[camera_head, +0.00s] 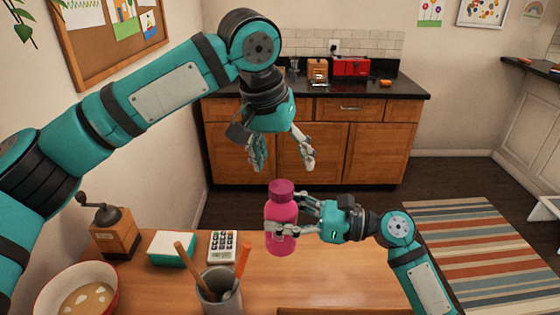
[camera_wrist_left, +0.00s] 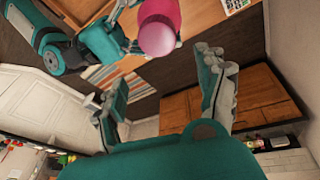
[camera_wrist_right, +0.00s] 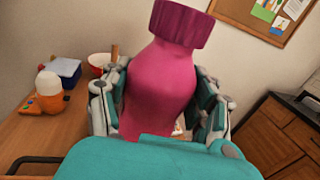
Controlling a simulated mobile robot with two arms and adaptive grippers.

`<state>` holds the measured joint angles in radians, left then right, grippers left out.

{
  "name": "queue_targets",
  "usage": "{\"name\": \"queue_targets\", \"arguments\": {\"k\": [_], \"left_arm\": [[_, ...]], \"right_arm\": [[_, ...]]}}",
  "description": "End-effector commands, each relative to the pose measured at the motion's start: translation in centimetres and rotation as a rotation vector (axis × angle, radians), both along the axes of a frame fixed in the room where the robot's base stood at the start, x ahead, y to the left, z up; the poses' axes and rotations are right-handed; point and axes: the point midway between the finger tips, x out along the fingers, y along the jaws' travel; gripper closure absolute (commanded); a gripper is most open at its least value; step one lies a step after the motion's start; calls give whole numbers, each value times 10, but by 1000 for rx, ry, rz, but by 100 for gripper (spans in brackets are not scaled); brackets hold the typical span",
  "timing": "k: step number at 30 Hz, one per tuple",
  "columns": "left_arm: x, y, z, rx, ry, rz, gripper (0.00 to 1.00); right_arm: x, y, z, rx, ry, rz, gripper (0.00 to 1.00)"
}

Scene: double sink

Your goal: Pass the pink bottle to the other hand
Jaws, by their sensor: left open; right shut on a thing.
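The pink bottle (camera_head: 282,212) with a darker pink cap is upright above the wooden table in the head view. My right gripper (camera_head: 294,214) is shut around its body from the right. The bottle fills the middle of the right wrist view (camera_wrist_right: 160,85), between the fingers of my right gripper (camera_wrist_right: 160,105). My left gripper (camera_head: 283,162) is open and empty, pointing down a little above the cap and apart from it. In the left wrist view, the bottle (camera_wrist_left: 160,30) shows beyond the open fingers of my left gripper (camera_wrist_left: 165,95).
On the table (camera_head: 340,275) stand a coffee grinder (camera_head: 113,230), a sponge-like block (camera_head: 172,248), a calculator (camera_head: 222,246), a utensil cup (camera_head: 219,288) and a bowl (camera_head: 78,290). The table right of the calculator is mostly clear. A wooden counter (camera_head: 315,140) stands far behind.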

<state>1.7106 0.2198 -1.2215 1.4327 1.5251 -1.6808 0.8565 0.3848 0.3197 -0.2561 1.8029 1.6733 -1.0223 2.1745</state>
Motion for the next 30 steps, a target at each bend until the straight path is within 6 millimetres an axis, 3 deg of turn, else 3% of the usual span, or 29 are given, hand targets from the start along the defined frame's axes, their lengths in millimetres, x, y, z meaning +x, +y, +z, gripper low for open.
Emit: {"name": "queue_targets", "arguments": {"k": [4,11,24,30], "left_arm": [[-20,3,5,119,45,-92,27],[-27,6,-2,177,69,-133,27],[-17,1,-79,176,69,-129,27],[-13,0,-103,175,67,-127,27]], "right_arm": [[0,0,0,1,0,0,72],[0,0,0,1,0,0,72],[0,0,0,1,0,0,72],[0,0,0,1,0,0,72]]}}
